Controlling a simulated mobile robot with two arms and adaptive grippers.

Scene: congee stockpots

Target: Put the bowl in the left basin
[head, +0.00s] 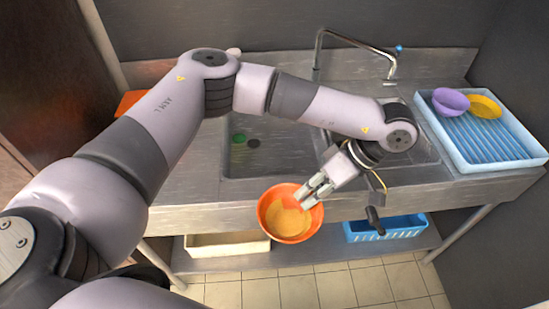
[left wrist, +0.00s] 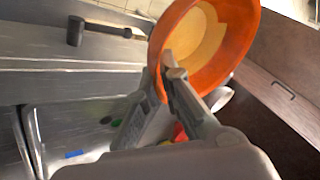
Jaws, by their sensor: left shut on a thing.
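An orange bowl (head: 268,222) with a pale yellow patch inside hangs in front of the sink's front edge in the head view. My left gripper (head: 306,197) is shut on the bowl's right rim. In the left wrist view the fingers (left wrist: 172,78) pinch the rim of the bowl (left wrist: 238,48), which is tilted there. The left basin (head: 285,155) is behind the bowl, with a green round thing (head: 239,137) and a dark round spot in it. My arm hides part of the basins. My right gripper is not in view.
A faucet (head: 318,52) stands at the back. A blue rack (head: 480,140) on the right holds a purple bowl (head: 450,101) and a yellow bowl (head: 485,107). A cream tray (head: 227,245) and a blue basket (head: 400,228) are on the shelf below. A dark handle-like thing (head: 374,220) juts out at the front.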

